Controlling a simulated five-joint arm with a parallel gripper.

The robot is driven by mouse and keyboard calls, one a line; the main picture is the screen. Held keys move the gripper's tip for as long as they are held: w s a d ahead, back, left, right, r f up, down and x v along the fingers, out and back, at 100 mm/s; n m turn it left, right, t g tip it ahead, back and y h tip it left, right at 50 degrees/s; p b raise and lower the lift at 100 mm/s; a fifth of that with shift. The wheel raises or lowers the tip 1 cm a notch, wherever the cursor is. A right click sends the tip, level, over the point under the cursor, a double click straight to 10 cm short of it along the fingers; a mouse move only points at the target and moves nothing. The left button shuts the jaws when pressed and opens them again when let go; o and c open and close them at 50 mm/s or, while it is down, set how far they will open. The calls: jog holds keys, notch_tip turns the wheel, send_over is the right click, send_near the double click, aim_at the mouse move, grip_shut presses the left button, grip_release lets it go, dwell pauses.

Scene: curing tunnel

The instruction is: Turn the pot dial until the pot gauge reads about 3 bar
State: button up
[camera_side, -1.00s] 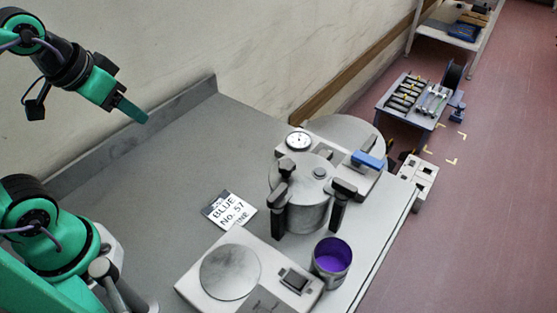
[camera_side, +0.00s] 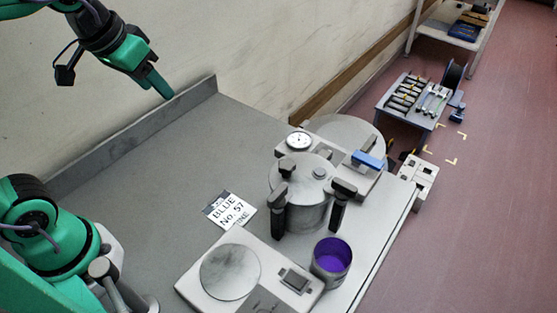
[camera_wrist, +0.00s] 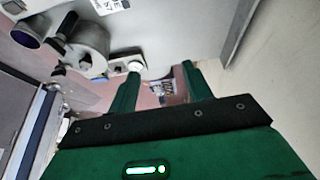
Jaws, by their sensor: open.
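The grey pot (camera_side: 300,205) stands on the bench with dark clamp knobs around its lid; it also shows in the wrist view (camera_wrist: 88,38). The round white pot gauge (camera_side: 298,141) sits on a pale block behind the pot; it also shows in the wrist view (camera_wrist: 136,66). Its needle is too small to read. I cannot make out for sure which part is the pot dial. My gripper (camera_side: 164,91) is raised near the wall, left of the pot and apart from it. In the wrist view its two green fingers (camera_wrist: 160,70) are apart with nothing between them.
A blue handle (camera_side: 368,160) lies right of the gauge. A cup of purple liquid (camera_side: 331,260), a pale device with a round plate (camera_side: 187,288) and a label card (camera_side: 230,210) are nearer the front. The bench's left part is clear; a raised edge (camera_side: 140,128) runs along the wall.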

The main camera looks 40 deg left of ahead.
jog(key=w+d+g, duration=0.1)
jog(key=w+d, duration=0.3)
jog(key=w, duration=0.5)
jog(key=n+g, duration=0.2)
jog(key=g, duration=0.1)
send_near(327, 147)
jog(key=shift+s+a, duration=0.2)
jog(key=shift+s, duration=0.1)
jog(key=shift+w+d+f, duration=0.1)
jog(key=shift+d+f, duration=0.25)
jog(key=shift+f, duration=0.15)
jog(key=shift+f, duration=0.1)
jog(key=shift+d+f, duration=0.15)
jog(key=shift+f, duration=3.65)
jog(key=shift+c, duration=0.4)
